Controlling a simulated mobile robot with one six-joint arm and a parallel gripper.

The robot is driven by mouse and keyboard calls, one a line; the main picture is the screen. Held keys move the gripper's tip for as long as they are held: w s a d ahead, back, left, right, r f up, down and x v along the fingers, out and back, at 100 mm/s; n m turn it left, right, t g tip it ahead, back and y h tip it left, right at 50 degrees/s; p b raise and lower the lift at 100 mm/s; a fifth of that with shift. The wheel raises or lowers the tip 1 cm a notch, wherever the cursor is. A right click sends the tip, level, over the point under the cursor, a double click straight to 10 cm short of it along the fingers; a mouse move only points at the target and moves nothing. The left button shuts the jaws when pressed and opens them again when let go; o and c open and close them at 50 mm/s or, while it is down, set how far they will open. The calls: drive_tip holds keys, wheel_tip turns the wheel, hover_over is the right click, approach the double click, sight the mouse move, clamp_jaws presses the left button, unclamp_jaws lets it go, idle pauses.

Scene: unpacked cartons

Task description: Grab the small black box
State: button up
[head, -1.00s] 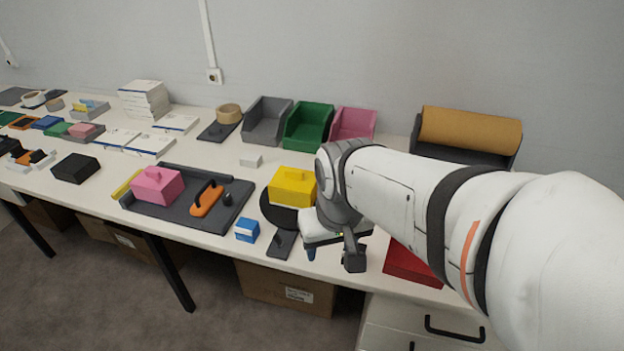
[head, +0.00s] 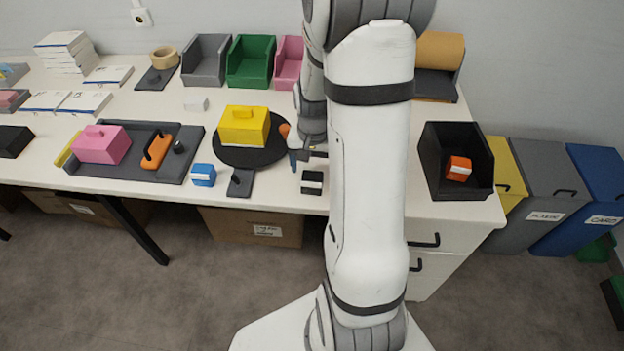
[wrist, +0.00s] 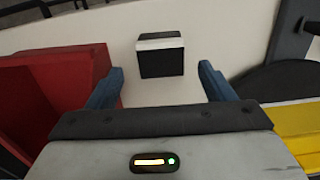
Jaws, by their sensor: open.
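The small black box (head: 312,183) with a white band stands on the table near its front edge, just in front of my gripper (head: 301,157) in the head view. In the wrist view the black box (wrist: 161,60) is centred ahead of my open gripper (wrist: 161,75). Its two blue fingers are spread to either side, with nothing held between them. I cannot tell how high the fingers are above the table.
A red box (wrist: 45,95) is close left of the fingers in the wrist view. A yellow box (head: 244,128) sits on a round black plate (head: 250,156) beside my gripper. A black bin (head: 431,160) holding an orange box (head: 458,168) stands right of my arm.

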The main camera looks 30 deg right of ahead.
sight(312, 177)
wheel_tip(312, 177, down, 5)
drive_tip(key=shift+a+f, duration=0.15)
drive_tip(key=shift+f, duration=0.05)
drive_tip(key=shift+s, duration=0.1)
drive_tip(key=c, duration=1)
